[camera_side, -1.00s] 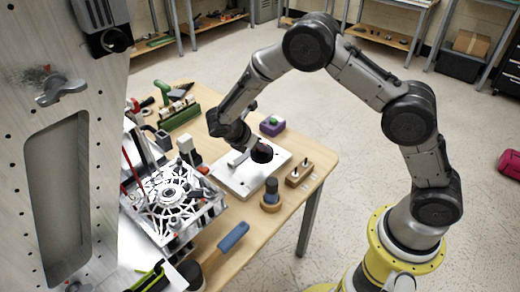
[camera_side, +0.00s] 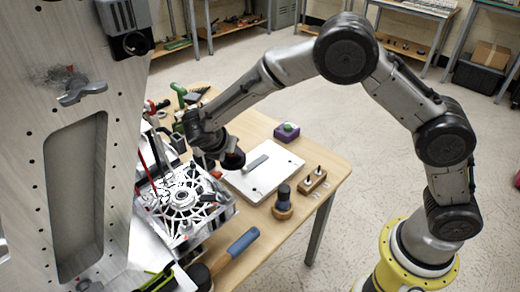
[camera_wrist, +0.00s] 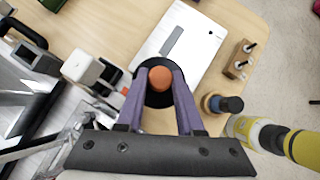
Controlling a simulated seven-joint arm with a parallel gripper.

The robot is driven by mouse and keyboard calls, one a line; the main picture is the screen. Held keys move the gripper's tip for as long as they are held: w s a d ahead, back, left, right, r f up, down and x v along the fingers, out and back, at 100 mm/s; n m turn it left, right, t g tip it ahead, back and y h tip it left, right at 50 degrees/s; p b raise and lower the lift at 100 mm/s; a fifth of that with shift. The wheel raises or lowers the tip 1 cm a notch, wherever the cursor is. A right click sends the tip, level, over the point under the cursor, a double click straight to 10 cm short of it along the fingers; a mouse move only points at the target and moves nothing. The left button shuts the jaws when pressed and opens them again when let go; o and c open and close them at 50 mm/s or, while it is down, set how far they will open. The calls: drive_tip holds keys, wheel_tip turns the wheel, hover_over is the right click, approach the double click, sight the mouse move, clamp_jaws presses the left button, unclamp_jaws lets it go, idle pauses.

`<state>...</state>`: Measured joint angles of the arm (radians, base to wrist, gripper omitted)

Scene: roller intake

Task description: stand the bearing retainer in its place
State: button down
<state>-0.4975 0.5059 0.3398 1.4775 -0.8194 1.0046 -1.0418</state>
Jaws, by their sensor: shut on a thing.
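My gripper (camera_side: 212,142) is shut on a piece with a wide black round disc (camera_side: 234,160), which I take to be the bearing retainer. In the wrist view, my purple fingers (camera_wrist: 160,76) hold its orange-brown knob, with the black disc (camera_wrist: 158,101) around it. The piece is above the table, near the left edge of the white plate (camera_side: 283,169). The silver openwork housing (camera_side: 181,198), with a round hub, lies to its lower left in the side view. The disc's underside is hidden.
A grey bar (camera_side: 257,163) lies on the white plate. A round wooden-based piece (camera_side: 283,205) and a wooden block with two pegs (camera_side: 312,179) stand to its right. A tall metal panel (camera_side: 70,190) stands at left. A white-topped post (camera_wrist: 82,67) is close by.

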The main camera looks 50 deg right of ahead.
drive_tip(key=s+a+r+n+t+y, duration=0.15)
drive_tip(key=a+r+n, duration=0.3)
drive_tip(key=a, duration=0.45)
drive_tip(key=a+r+n+t+y, duration=0.25)
drive_tip(key=a+r, duration=0.25)
drive_tip(key=a, duration=0.3)
drive_tip(key=shift+h, duration=0.4)
drive_tip(key=shift+s+a+f, duration=0.1)
drive_tip(key=shift+s+f, duration=0.05)
drive_tip(key=shift+f, duration=2.95)
drive_tip(key=shift+f, duration=1.2)
drive_tip(key=c, duration=0.9)
unclamp_jaws()
drive_tip(key=shift+o, duration=0.2)
drive_tip(key=shift+r, duration=0.15)
drive_tip(key=shift+r, duration=1.35)
